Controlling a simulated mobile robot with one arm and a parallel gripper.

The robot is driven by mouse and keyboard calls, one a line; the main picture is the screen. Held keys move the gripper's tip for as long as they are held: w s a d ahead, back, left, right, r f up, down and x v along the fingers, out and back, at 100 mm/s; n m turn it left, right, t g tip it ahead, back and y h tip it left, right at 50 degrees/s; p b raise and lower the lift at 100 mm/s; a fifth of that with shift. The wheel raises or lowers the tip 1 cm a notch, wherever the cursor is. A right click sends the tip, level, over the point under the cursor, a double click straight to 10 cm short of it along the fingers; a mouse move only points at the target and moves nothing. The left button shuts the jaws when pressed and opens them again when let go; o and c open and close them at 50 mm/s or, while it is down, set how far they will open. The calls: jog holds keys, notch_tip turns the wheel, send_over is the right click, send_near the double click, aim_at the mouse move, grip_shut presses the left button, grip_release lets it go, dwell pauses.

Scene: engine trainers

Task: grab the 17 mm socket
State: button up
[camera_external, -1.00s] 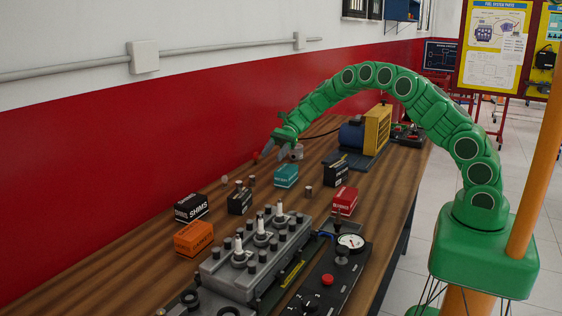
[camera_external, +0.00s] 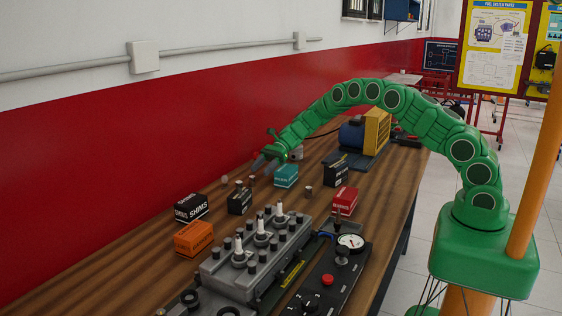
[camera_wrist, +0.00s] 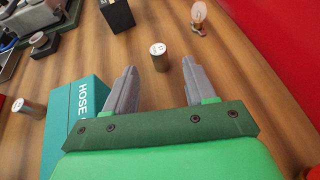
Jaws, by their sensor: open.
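Two small metal cylinders that look like sockets show in the wrist view. One socket (camera_wrist: 158,55) stands upright just beyond my fingertips, roughly in line with the gap between them; it also shows in the external view (camera_external: 251,181). The other socket (camera_wrist: 32,108) stands at the left, past the teal box; it also shows in the external view (camera_external: 308,191). Their size marks are too small to read, so I cannot tell which is 17 mm. My gripper (camera_wrist: 158,70) is open and empty. In the external view my gripper (camera_external: 263,164) is above the table, behind the nearer socket.
A teal hose box (camera_wrist: 88,100) stands close beside my left finger. A black box (camera_wrist: 117,13) and a small bulb (camera_wrist: 198,20) stand beyond the socket. The red wall (camera_wrist: 307,130) is at the right. The grey engine block (camera_external: 255,250) stands nearer the external camera.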

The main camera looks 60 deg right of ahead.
aim_at(252, 186)
jog(key=shift+x, duration=3.35)
jog(key=shift+c, duration=0.2)
grip_shut()
